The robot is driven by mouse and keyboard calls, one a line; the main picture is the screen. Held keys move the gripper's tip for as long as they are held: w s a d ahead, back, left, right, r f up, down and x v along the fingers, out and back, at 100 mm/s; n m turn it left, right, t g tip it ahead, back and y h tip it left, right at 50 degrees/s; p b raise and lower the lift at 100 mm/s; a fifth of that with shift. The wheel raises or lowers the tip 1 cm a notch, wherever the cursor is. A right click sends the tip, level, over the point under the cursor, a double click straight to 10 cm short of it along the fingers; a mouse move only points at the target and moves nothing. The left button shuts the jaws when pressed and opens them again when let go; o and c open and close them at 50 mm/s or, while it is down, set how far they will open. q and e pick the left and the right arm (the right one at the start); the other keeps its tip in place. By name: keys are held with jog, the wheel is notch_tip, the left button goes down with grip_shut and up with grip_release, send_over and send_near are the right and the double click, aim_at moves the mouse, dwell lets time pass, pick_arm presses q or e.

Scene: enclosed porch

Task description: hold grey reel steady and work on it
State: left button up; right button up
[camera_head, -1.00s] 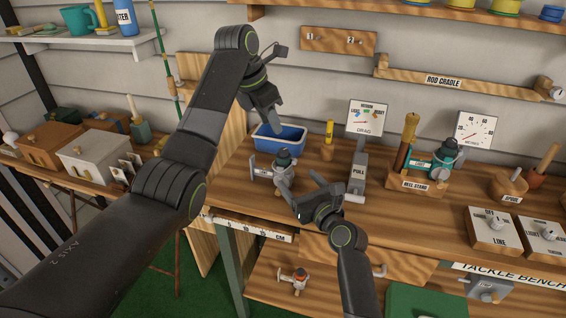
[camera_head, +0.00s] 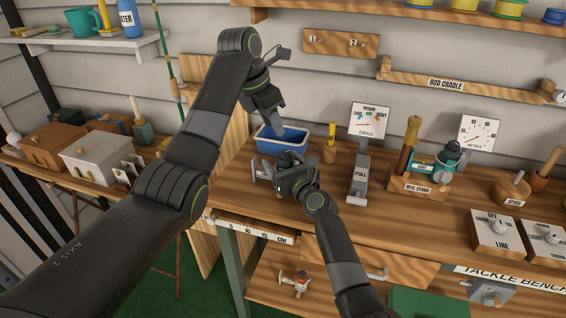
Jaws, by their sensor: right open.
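The grey reel (camera_head: 261,169) stands on the wooden bench in front of a blue tray (camera_head: 283,146). My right gripper (camera_head: 289,180) is open at the reel and covers most of it; only its grey left-hand part shows clearly. I cannot tell whether the fingers touch the reel. My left gripper (camera_head: 276,121) points down over the blue tray, behind the reel and apart from it. Its fingertips are too small and dark to show whether it is open or shut.
A grey PULL post (camera_head: 360,177) and a drag dial (camera_head: 369,121) stand right of the reel. A teal reel (camera_head: 431,164) sits on the reel stand (camera_head: 412,188). Another small reel (camera_head: 298,284) lies on the lower shelf.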

jog(key=c, duration=1.2)
jog(key=shift+c, duration=0.2)
